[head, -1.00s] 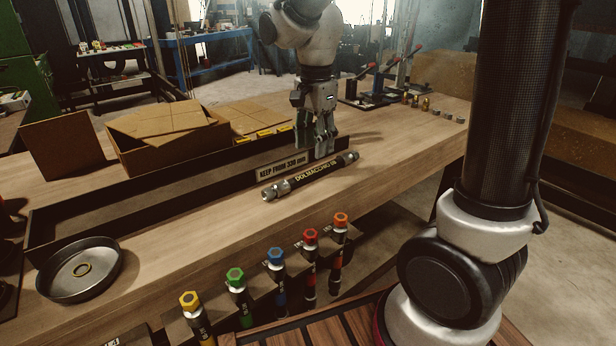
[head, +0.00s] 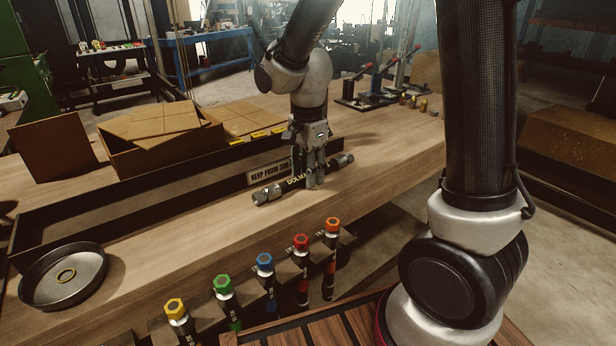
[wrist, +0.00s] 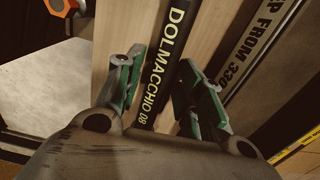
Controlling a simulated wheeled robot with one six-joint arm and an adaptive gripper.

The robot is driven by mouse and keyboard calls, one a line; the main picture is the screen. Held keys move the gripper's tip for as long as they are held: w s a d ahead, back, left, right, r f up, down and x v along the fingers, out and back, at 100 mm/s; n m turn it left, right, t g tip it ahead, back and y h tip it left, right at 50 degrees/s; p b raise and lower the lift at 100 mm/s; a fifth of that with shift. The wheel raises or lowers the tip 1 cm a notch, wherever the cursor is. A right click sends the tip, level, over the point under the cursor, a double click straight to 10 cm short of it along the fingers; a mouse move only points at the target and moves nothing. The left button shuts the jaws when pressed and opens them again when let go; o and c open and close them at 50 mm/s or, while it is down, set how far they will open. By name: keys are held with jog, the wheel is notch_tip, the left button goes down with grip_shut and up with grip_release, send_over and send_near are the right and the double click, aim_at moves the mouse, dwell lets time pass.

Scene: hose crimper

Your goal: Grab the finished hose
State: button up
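In the wrist view the hose (wrist: 165,62) runs between the two green-padded fingers of my open gripper (wrist: 157,70). A gap shows on each side of the hose, so neither finger appears to press on it.
A long tray wall with a "KEEP FROM 330" label (head: 268,174) runs just behind the hose. Colour-capped tools (head: 264,262) stand along the bench's front edge. A round metal dish (head: 62,277) is at left, cardboard boxes (head: 150,150) behind.

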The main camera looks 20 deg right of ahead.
grip_shut()
jog(key=shift+r, duration=0.15)
